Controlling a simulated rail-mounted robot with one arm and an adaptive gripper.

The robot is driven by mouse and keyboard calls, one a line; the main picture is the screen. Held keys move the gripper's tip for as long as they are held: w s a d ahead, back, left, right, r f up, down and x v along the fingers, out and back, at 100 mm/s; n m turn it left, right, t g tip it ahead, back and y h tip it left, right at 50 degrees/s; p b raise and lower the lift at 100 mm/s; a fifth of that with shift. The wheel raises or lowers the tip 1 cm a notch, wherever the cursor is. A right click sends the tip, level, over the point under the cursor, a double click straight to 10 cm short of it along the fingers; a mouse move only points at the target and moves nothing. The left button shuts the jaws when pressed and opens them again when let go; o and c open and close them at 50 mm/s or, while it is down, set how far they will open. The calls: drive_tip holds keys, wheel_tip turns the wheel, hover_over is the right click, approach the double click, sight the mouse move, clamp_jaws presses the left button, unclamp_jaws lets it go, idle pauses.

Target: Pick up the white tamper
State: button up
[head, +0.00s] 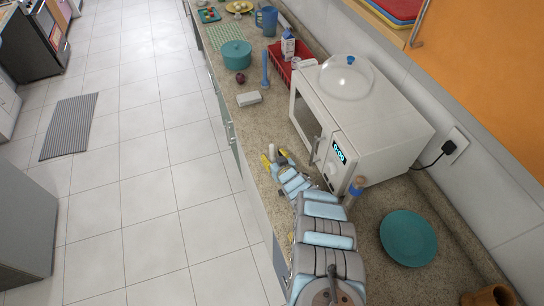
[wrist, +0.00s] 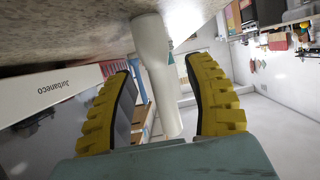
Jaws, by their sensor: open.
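The white tamper (wrist: 153,60) stands out between my gripper's two yellow fingers in the wrist view, its wide end against the speckled counter and its narrower part reaching down the picture. My gripper (wrist: 160,75) is open, with a visible gap on each side of the tamper. In the head view the pale tamper (head: 272,149) shows small at the counter's left edge, with my gripper (head: 274,158) around it. Its lower part is hidden there by the gripper.
A white microwave (head: 365,115) with a clear dome (head: 346,78) on top stands right of my gripper. A bottle with a wooden stopper (head: 355,188) is close to my arm. A white block (head: 249,98) and blue upright item (head: 265,70) lie farther along the counter (head: 240,125).

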drive_tip(key=shift+w+a+f, duration=0.15)
drive_tip(key=shift+w+f, duration=0.2)
drive_tip(key=shift+w, duration=0.15)
clamp_jaws()
